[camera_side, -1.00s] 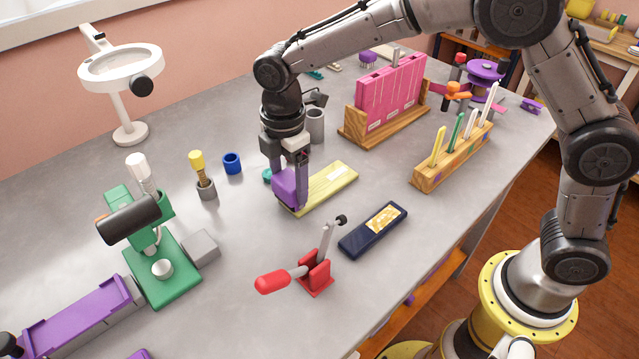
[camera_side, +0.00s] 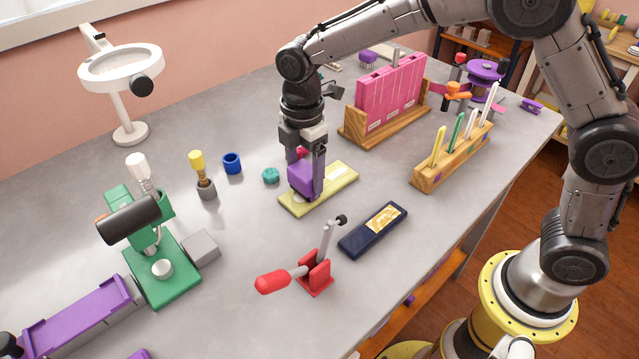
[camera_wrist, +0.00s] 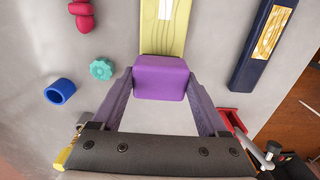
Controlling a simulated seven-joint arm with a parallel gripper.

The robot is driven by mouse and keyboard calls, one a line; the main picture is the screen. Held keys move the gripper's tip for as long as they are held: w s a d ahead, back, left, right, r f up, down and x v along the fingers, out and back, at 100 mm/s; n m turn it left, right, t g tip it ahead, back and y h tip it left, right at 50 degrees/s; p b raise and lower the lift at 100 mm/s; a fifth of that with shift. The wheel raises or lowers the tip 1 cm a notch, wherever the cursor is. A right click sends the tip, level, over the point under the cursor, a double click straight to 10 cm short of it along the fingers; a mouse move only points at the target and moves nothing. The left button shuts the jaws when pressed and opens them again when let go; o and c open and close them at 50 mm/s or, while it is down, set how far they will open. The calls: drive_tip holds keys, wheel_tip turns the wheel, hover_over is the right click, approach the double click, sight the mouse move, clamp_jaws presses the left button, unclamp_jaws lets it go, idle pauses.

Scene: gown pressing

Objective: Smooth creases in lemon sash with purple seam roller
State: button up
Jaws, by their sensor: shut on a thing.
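My gripper (camera_side: 309,186) points down over the sash's left half, shut on the purple seam roller (camera_side: 300,177). In the wrist view the roller (camera_wrist: 160,77) sits between both fingers of my gripper (camera_wrist: 160,88), over the near part of the sash. I cannot tell whether the roller touches the cloth. The sash under it is hidden.
A navy case (camera_side: 373,230) and a red toggle clamp (camera_side: 316,273) stand near the sash's front side. A teal knob (camera_side: 271,175) and blue ring (camera_side: 232,163) lie left. A pink-panel rack (camera_side: 390,92) and wooden pen holder (camera_side: 452,155) stand behind and right.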

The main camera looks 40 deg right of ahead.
drive_tip(key=shift+d+f, duration=0.1)
drive_tip(key=shift+d, duration=0.05)
drive_tip(key=shift+d, duration=2.25)
drive_tip(key=shift+d, duration=2.25)
drive_tip(key=shift+d, duration=0.1)
drive_tip(key=shift+d, duration=1.15)
drive_tip(key=shift+r, duration=0.2)
drive_tip(key=shift+a+r, duration=0.1)
drive_tip(key=shift+r, duration=0.8)
